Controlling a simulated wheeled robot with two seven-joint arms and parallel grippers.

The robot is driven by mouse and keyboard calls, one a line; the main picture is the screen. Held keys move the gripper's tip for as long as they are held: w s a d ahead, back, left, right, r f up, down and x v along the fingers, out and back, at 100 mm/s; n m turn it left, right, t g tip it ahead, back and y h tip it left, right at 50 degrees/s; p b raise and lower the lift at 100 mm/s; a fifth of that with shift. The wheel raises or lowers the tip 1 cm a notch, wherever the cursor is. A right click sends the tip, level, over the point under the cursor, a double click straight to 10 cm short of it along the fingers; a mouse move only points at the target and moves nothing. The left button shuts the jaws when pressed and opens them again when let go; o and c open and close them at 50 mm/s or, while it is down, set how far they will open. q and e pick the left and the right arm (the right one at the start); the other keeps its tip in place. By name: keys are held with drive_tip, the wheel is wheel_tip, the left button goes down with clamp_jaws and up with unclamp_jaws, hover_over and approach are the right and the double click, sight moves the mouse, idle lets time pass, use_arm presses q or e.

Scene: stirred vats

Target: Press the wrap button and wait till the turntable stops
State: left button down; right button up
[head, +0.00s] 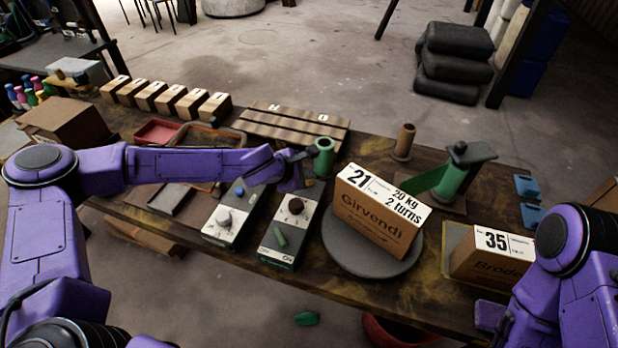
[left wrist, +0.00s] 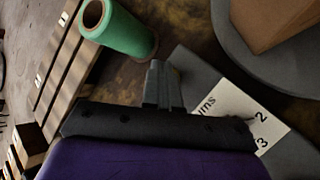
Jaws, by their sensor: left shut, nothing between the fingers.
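The turntable (head: 345,262) is a grey disc at the front of the table. It bears a brown carton (head: 376,222) marked 21, Girvendi, 20 kg, 2 turns. A green film strip (head: 424,179) runs from the carton's back to a green roll on a stand (head: 452,180). A control box (head: 222,232) has a blue button (head: 239,191) and a grey knob.
A loose green roll (head: 323,158) stands right beside my left gripper. A carton marked 35 (head: 492,255) is at the right. Trays (head: 210,140), wooden blocks (head: 168,98) and a slatted rack (head: 290,125) are behind. A brown tube (head: 404,142) stands near the far edge.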

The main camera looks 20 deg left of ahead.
use_arm(q)
drive_tip(key=shift+r+p, duration=0.9)
drive_tip(key=shift+r, duration=0.1)
